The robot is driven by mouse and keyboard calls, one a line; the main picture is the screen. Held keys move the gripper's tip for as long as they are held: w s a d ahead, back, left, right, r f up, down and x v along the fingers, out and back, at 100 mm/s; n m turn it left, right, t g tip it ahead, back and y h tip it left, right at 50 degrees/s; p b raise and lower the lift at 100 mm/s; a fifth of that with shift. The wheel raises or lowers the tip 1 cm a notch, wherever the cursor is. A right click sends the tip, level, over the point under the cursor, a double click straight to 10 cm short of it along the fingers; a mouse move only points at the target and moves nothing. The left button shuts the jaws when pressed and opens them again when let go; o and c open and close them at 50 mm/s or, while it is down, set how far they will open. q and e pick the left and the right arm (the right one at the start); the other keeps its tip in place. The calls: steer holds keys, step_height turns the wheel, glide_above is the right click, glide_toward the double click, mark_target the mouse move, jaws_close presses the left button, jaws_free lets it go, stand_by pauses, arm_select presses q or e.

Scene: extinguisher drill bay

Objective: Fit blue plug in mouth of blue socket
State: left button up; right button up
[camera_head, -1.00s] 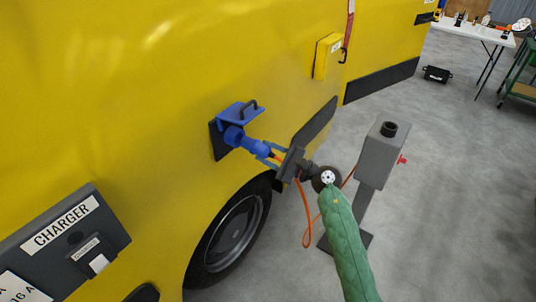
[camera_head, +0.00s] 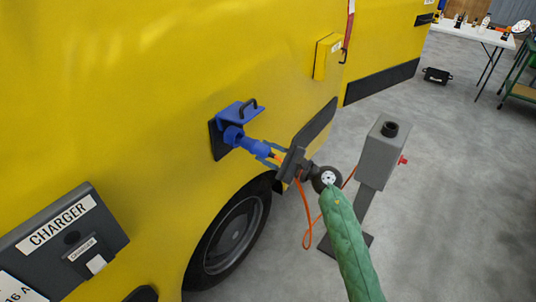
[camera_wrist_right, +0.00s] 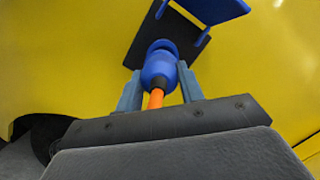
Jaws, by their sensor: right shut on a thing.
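The blue socket (camera_head: 232,133) is on a dark plate on the yellow vehicle side, with its blue lid (camera_head: 236,112) raised above it. The blue plug (camera_head: 254,147) is in line with the socket, its front end at the mouth. I cannot tell how deep it sits. My right gripper (camera_head: 268,153) is shut on the plug. In the right wrist view the plug (camera_wrist_right: 159,72) is between the two fingers, with an orange cable at its rear and the socket (camera_wrist_right: 162,46) directly beyond it. My left gripper is out of view.
The orange cable (camera_head: 306,215) hangs in a loop below my right gripper, near a grey post (camera_head: 378,155). A charger panel (camera_head: 65,240) is at lower left, and a wheel (camera_head: 235,235) is below the socket.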

mark_target(254, 146)
steer(key=shift+r+b, duration=0.1)
steer(key=shift+b, duration=0.3)
stand_by(0.4)
steer(key=shift+w+f+b+x, duration=0.15)
steer(key=shift+b+x, duration=0.1)
steer(key=shift+x, duration=0.65)
steer(key=shift+w+f+b+x, duration=0.1)
steer(key=shift+b+x, duration=0.15)
steer(key=shift+x, duration=0.65)
steer(key=shift+w+f+b+x, duration=0.15)
steer(key=shift+b+x, duration=0.1)
steer(key=shift+x, duration=0.6)
stand_by(1.0)
steer(key=shift+d, duration=0.15)
steer(key=o, duration=1.2)
steer(key=shift+c, duration=0.2)
steer(key=shift+f, duration=0.1)
